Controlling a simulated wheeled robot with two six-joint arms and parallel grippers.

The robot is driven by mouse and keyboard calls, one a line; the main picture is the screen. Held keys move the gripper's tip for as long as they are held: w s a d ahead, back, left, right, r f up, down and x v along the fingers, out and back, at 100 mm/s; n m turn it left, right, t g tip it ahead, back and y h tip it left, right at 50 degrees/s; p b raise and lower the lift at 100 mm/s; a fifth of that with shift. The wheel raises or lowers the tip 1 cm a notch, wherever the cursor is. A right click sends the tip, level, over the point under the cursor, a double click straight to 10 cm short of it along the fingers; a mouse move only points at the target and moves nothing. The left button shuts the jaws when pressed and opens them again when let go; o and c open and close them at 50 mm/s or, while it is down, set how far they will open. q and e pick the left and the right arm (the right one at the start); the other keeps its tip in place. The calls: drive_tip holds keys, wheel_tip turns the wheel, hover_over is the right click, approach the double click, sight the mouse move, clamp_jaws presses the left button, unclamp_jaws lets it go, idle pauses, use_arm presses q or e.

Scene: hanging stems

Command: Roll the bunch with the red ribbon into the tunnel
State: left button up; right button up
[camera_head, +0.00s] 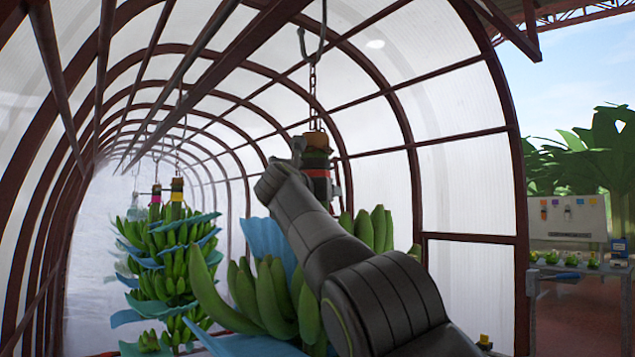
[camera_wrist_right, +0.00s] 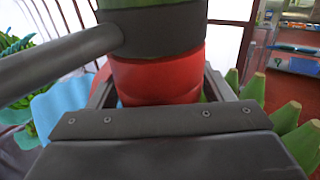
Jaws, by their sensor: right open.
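The bunch with the red ribbon (camera_head: 272,300) hangs by a chain in the middle of the head view, with green bananas and blue sheets between them. Its red ribbon (camera_wrist_right: 155,82) wraps the stem below a dark band. My right gripper (camera_head: 317,172) is at the stem, open, with one finger on each side of the red ribbon in the right wrist view. I cannot tell whether the fingers touch it. My right forearm hides part of the bunch. My left gripper is not in view.
The arched tunnel (camera_head: 262,62) with translucent walls runs away to the left. A bunch with a yellow ribbon (camera_head: 177,197) hangs farther in, with a pink-ribboned stem (camera_head: 156,198) beside it.

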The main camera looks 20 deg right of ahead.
drive_tip(key=shift+w+d, duration=0.25)
